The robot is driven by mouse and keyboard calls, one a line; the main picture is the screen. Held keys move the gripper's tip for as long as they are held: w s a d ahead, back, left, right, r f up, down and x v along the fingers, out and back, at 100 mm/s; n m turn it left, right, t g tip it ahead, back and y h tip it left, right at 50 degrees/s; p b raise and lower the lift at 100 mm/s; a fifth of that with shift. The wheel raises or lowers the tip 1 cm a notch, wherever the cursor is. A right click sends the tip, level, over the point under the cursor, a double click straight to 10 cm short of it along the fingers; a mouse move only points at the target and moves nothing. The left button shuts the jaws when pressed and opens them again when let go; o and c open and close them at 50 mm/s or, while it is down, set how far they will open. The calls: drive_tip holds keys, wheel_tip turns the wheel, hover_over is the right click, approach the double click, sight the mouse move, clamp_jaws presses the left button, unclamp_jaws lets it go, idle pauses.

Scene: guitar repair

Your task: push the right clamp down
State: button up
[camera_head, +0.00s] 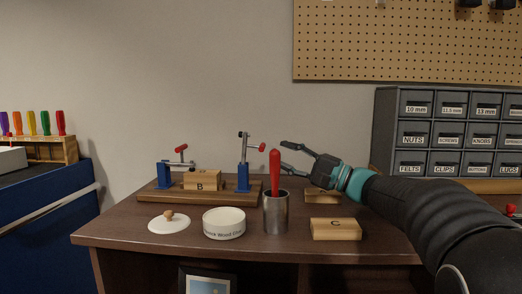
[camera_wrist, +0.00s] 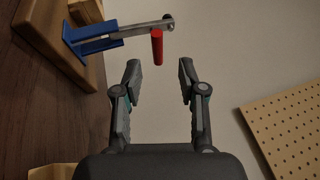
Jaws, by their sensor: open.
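The right clamp (camera_head: 244,170) has a blue base on the wooden board (camera_head: 150,192), and its metal lever stands upright with a small red handle (camera_head: 262,148) pointing right. My gripper (camera_head: 286,157) is open and empty, to the right of this clamp. In the wrist view the red handle (camera_wrist: 157,47) lies just ahead of my gripper (camera_wrist: 160,78), roughly in line with the gap between the fingertips. I see no clear contact.
A metal cup (camera_head: 276,214) with a red-handled tool (camera_head: 275,172) stands in front of the right clamp. A round white container (camera_head: 224,223), its apparent lid (camera_head: 169,224) and block C (camera_head: 336,229) sit along the table front. Another block (camera_head: 318,196) lies below my gripper.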

sight(262, 144)
drive_tip(key=shift+w+p+x, duration=0.2)
drive_tip(key=shift+p+x, duration=0.5)
drive_tip(key=shift+x, duration=3.1)
drive_tip(key=shift+d+f, duration=0.1)
drive_tip(key=shift+f, duration=0.05)
clamp_jaws()
